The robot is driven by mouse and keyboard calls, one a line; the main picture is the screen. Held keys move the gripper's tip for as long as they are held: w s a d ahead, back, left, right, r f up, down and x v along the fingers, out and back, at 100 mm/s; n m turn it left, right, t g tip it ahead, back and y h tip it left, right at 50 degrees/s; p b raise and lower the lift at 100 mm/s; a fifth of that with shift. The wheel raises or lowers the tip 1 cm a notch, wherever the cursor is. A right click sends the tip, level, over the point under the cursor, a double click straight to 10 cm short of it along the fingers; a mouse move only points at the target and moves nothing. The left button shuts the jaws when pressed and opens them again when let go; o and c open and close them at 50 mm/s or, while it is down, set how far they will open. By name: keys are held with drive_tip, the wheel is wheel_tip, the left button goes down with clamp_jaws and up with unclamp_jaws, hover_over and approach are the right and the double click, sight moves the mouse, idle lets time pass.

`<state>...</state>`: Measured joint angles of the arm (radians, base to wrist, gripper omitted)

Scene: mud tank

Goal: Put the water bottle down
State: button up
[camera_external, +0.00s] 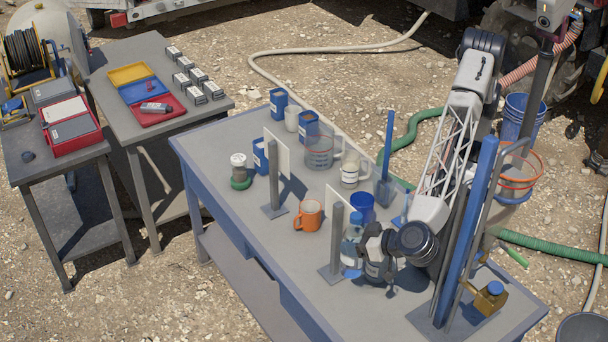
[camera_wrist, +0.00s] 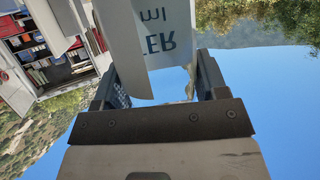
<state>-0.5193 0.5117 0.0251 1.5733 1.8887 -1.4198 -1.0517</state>
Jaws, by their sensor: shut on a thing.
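The water bottle (camera_external: 351,246) is clear blue with a white label and looks upright over the right part of the table, behind a grey post. My gripper (camera_external: 372,254) is beside it, low over the tabletop, and shut on it. In the wrist view the bottle (camera_wrist: 155,50) lies between the two fingers of my gripper (camera_wrist: 158,85), with its label lettering upside down. I cannot tell whether its base touches the table.
The grey table (camera_external: 330,300) holds an orange mug (camera_external: 308,216), a blue cup (camera_external: 362,206), a clear measuring jug (camera_external: 320,152) and two upright posts with white panels. The table's front left is bare.

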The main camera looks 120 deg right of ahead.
sight(356, 224)
wheel_tip(356, 224, down, 14)
drive_tip(key=shift+f, duration=0.1)
idle(0.6)
wheel_tip(356, 224, down, 6)
drive_tip(key=shift+f, duration=0.15)
idle(0.7)
drive_tip(key=shift+f, duration=0.6)
idle(0.8)
drive_tip(key=o, duration=1.3)
drive_tip(key=shift+f, duration=0.1)
wheel_tip(356, 224, up, 27)
drive_tip(key=shift+r, duration=0.15)
drive_tip(key=shift+n+t+y, duration=0.5)
drive_tip(key=shift+n+t, duration=0.2)
drive_tip(key=shift+w+d+r, duration=0.4)
drive_tip(key=shift+w+d, duration=0.1)
drive_tip(key=shift+d, duration=0.4)
drive_tip(key=shift+w+d+r, duration=0.4)
drive_tip(key=shift+w+d, duration=0.05)
drive_tip(key=shift+d, duration=0.4)
drive_tip(key=shift+w+d+r, duration=0.4)
drive_tip(key=shift+w+d, duration=0.1)
drive_tip(key=shift+d, duration=0.4)
